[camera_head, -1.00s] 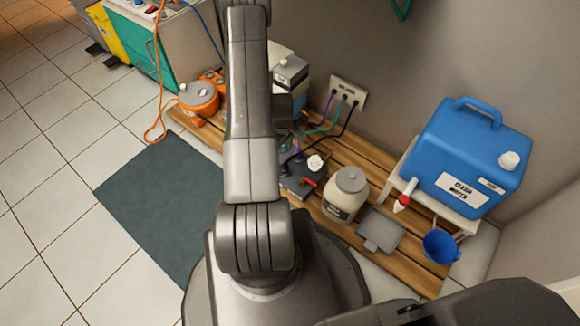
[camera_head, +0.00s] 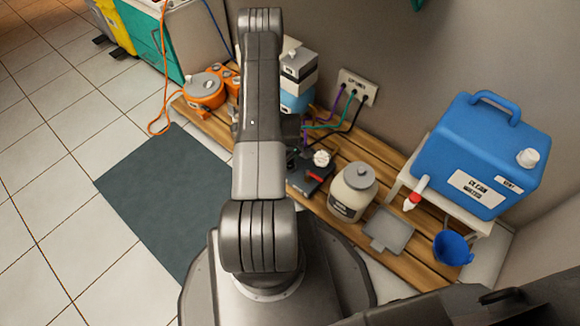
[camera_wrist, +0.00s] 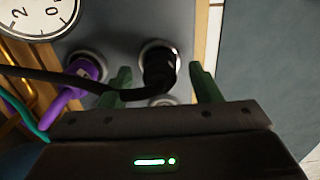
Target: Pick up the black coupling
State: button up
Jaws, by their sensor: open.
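In the wrist view the black coupling (camera_wrist: 158,68) sits on a round metal port of a grey panel, with a black hose running off it to the left. My gripper (camera_wrist: 164,80) is open, and its two green fingers stand left and right of the black coupling. The right finger is clearly apart from it; whether the left one touches it I cannot tell. In the head view my arm hides the gripper, and I cannot make out the coupling there.
A purple coupling (camera_wrist: 88,75) sits on a port just left of the left finger. A teal hose and a dial gauge (camera_wrist: 38,12) are further left. In the head view a cream jar (camera_head: 352,192), a grey tray (camera_head: 387,230) and a blue water tank (camera_head: 478,155) stand nearby.

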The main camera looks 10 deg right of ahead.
jog(key=shift+f, duration=0.35)
jog(key=shift+r, duration=0.1)
jog(key=c, duration=1.1)
notch_tip(320, 180, up, 10)
jog(key=p, duration=0.3)
jog(key=shift+p, duration=0.3)
